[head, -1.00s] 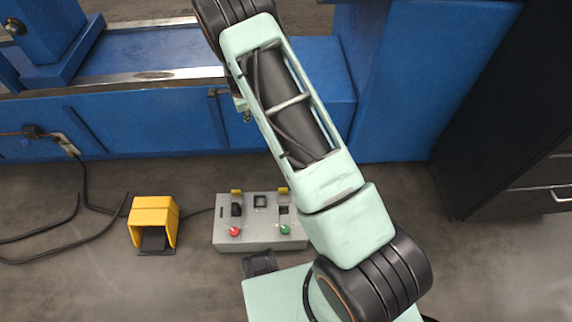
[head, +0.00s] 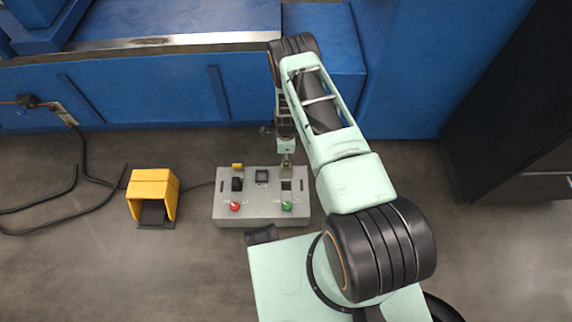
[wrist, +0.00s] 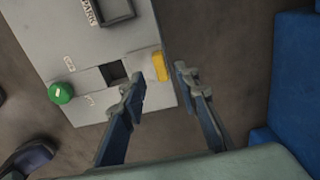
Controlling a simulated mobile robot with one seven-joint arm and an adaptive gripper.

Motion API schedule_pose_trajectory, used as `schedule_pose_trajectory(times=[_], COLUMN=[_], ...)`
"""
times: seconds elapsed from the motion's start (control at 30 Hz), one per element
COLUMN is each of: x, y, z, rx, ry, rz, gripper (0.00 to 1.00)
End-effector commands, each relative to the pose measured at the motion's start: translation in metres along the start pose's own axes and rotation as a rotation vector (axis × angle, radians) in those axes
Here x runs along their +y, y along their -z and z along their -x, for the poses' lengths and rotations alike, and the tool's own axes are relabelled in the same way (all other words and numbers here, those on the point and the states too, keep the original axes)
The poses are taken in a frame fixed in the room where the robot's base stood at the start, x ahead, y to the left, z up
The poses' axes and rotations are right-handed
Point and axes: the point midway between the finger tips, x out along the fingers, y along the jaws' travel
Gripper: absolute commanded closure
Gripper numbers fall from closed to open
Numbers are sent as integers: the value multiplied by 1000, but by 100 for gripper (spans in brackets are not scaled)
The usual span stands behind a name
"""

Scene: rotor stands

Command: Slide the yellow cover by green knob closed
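A grey control box (head: 262,212) stands on the floor with a green knob (head: 287,206) at its front right. The knob also shows in the wrist view (wrist: 61,93). A yellow cover (wrist: 158,65) sits at the box's far edge, in line with the green knob. A dark square opening (wrist: 114,73) lies between cover and knob, uncovered. My gripper (head: 286,160) points down over this cover and partly hides it in the head view. In the wrist view my gripper (wrist: 160,77) is open, with the cover just beyond the gap between its fingertips; I cannot tell whether they touch.
A second yellow cover (head: 237,166) is in line with a red knob (head: 235,206) on the box's left. A yellow foot-pedal housing (head: 153,190) stands to the left. A blue machine base (head: 150,95) is behind the box, with bare floor between.

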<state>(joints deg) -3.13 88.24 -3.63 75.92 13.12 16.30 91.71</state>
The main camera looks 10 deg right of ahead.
Motion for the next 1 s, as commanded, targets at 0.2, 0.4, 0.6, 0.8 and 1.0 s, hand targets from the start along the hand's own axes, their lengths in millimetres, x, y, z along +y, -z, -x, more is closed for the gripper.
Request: schedule_pose_trajectory(times=[0.2, 0.4, 0.6, 0.8, 1.0], x=[0, 0, 0, 0, 0], y=[0, 0, 0, 0, 0], z=[-33, -40, -40, -40, -40], rx=[0, 0, 0, 0, 0], ry=[0, 1, 1, 1, 1], rz=[1, 1, 1, 1, 1], gripper=[71, 71, 71, 91, 100])
